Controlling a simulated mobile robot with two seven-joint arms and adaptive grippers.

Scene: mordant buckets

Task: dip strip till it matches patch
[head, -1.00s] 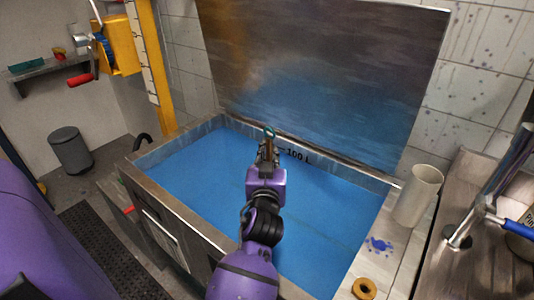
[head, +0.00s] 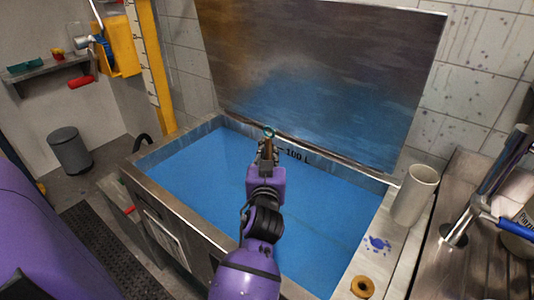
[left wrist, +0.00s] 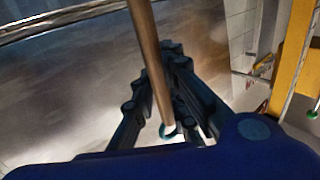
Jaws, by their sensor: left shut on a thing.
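My left gripper (head: 267,150) points away over the vat of blue liquid (head: 200,180). It is shut on a thin brown rod, which runs between the fingers in the left wrist view (left wrist: 152,65). A small teal ring (head: 269,132) shows at the rod's end, just beyond the fingertips, and also in the wrist view (left wrist: 168,132). I cannot make out a separate strip. A blue-violet patch (head: 379,244) marks the pale ledge right of the vat. My right gripper is not in view.
The vat's raised metal lid (head: 320,80) stands behind it. A pale cylinder (head: 415,194) and a brass ring (head: 362,287) sit on the right ledge, beside a metal sink (head: 445,265). A grey bin (head: 70,150) stands on the floor at left.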

